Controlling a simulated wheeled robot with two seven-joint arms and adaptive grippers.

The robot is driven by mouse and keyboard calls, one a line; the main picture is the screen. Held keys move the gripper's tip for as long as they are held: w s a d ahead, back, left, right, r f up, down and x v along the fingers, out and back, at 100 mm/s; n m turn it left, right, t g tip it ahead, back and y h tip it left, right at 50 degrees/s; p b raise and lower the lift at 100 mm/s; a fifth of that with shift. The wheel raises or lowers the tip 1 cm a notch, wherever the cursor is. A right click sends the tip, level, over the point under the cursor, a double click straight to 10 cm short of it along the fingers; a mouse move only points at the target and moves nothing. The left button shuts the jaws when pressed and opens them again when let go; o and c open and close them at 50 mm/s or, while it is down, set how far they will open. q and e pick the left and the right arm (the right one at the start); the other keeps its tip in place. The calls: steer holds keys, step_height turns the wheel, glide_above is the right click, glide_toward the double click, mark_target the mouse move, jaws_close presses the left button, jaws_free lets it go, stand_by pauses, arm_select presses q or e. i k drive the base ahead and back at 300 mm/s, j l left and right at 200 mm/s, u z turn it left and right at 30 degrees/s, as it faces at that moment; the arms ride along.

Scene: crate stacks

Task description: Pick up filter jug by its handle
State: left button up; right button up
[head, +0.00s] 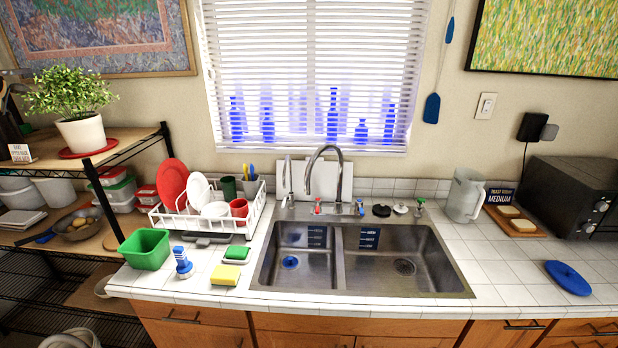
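The filter jug (464,196) stands upright on the white tiled counter, to the right of the sink and close to the back wall. It is pale grey and looks translucent. Its handle (480,203) appears to be on its right side, near the toaster sign. Neither of my grippers is in the head view, and nothing touches the jug from my side.
The double sink (341,262) with its tall faucet (328,172) lies left of the jug. A wooden board with bread (515,222) and a dark toaster oven (577,195) stand right. A blue lid (568,278) lies on the front right counter. Tiles before the jug are clear.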

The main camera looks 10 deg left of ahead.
mark_target(465, 194)
steer(key=i+l+u, duration=0.1)
steer(key=l, duration=0.25)
steer(key=i+l+u, duration=0.1)
steer(key=l, duration=0.25)
steer(key=i+l+u, duration=0.1)
steer(key=l, duration=0.25)
steer(key=i+l, duration=0.2)
steer(key=l, duration=0.15)
steer(key=u, duration=0.05)
